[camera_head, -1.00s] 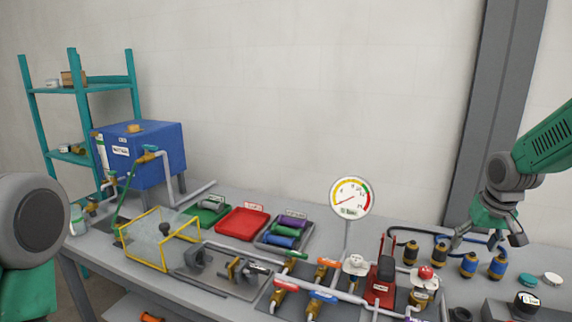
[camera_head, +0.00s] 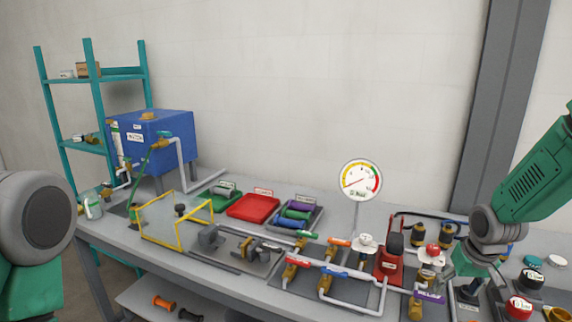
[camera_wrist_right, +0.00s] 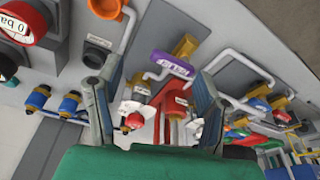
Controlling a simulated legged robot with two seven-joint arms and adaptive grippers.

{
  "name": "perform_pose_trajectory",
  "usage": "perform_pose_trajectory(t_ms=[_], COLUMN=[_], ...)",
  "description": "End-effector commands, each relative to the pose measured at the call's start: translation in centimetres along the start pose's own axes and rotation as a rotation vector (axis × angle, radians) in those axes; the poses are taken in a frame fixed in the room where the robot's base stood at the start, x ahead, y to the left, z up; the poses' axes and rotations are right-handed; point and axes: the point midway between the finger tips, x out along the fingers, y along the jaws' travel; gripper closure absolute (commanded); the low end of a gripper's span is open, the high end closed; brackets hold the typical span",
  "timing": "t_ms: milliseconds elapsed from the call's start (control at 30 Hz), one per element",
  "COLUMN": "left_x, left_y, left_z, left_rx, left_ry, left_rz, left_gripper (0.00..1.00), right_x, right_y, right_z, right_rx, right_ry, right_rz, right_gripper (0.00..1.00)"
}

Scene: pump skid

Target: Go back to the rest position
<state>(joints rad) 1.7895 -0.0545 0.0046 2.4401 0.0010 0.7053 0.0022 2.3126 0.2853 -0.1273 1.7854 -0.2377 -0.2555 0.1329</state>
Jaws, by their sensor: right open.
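My right gripper (camera_head: 472,272) hangs over the right part of the bench, above the pipework and partly hidden by its own arm. In the right wrist view its two fingers (camera_wrist_right: 155,100) are spread apart with nothing held between them. Behind the gap show a red pump (camera_wrist_right: 172,100), a purple-tagged valve (camera_wrist_right: 175,62) and white handwheels. I cannot tell whether the fingers touch anything. Of my left arm, only a grey joint and a green link show at the left edge; its gripper is out of view.
A round gauge (camera_head: 361,180) stands up behind the pipes. A red tray (camera_head: 253,207), a yellow frame (camera_head: 176,222) and a blue tank (camera_head: 160,135) are further left. Black, blue and yellow cylinders (camera_head: 418,232) stand near my right arm. A teal shelf (camera_head: 97,90) is at the back left.

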Motion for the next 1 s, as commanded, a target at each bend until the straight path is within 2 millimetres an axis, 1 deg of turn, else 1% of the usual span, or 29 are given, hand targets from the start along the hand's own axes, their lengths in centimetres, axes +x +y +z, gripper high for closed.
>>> perform_pose_trajectory(t_ms=[33,67,167,200,267,300,367,400,467,500,567,600,633,700,800,867,1000], left_x=[0.9,1.4,2.8,3.6,4.8,5.7,6.9,7.8,9.0,9.7,10.8,11.4,11.8,12.5,13.1,13.2,13.2], left_y=[0.0,0.0,0.0,0.0,0.0,0.1,0.1,0.1,0.1,0.1,0.1,0.1,0.1,0.1,0.1,0.1,0.1], left_z=[0.1,0.1,0.2,0.3,0.3,0.4,0.4,0.5,0.5,0.6,0.7,0.7,0.7,0.8,0.8,0.8,0.8], left_rx=[0.000,0.000,0.000,0.000,0.000,0.000,0.000,0.000,0.000,0.000,0.000,0.000,0.000,0.000,0.000,0.000,0.000], left_ry=[-0.001,-0.001,-0.001,-0.001,-0.001,-0.001,-0.001,-0.001,-0.001,-0.001,-0.001,-0.001,-0.001,-0.001,-0.001,-0.001,-0.001], left_rz=[0.000,0.000,0.000,0.000,0.000,0.000,0.000,0.000,0.000,0.000,0.000,0.000,0.000,0.000,0.000,0.000,0.000], left_gripper=[0.63,0.63,0.63,0.63,0.63,0.63,0.63,0.63,0.63,0.63,0.63,0.63,0.63,0.63,0.63,0.63,0.63], right_x=[2.1,3.2,7.2,9.0,11.8,13.5,15.8,17.2,18.8,19.7,20.7,21.1,21.4,21.6,21.6,21.5,21.4], right_y=[-0.7,-1.2,-2.9,-3.6,-4.7,-5.3,-6.2,-6.6,-7.1,-7.3,-7.5,-7.5,-7.5,-7.5,-7.4,-7.4,-7.4], right_z=[1.7,2.8,6.7,8.8,12.5,15.1,19.1,21.9,26.0,28.6,32.2,34.3,35.7,38.4,40.6,41.2,41.2], right_rx=[-0.013,-0.023,-0.053,-0.068,-0.090,-0.107,-0.129,-0.144,-0.167,-0.182,-0.203,-0.217,-0.226,-0.246,-0.263,-0.269,-0.269], right_ry=[-0.014,-0.020,-0.041,-0.052,-0.070,-0.083,-0.101,-0.113,-0.131,-0.142,-0.158,-0.168,-0.173,-0.185,-0.192,-0.193,-0.193], right_rz=[-0.002,-0.004,-0.013,-0.017,-0.022,-0.025,-0.029,-0.030,-0.030,-0.030,-0.029,-0.026,-0.025,-0.023,-0.020,-0.019,-0.019], right_gripper=[0.39,0.39,0.39,0.39,0.39,0.39,0.39,0.39,0.39,0.39,0.39,0.39,0.39,0.39,0.39,0.39,0.39])
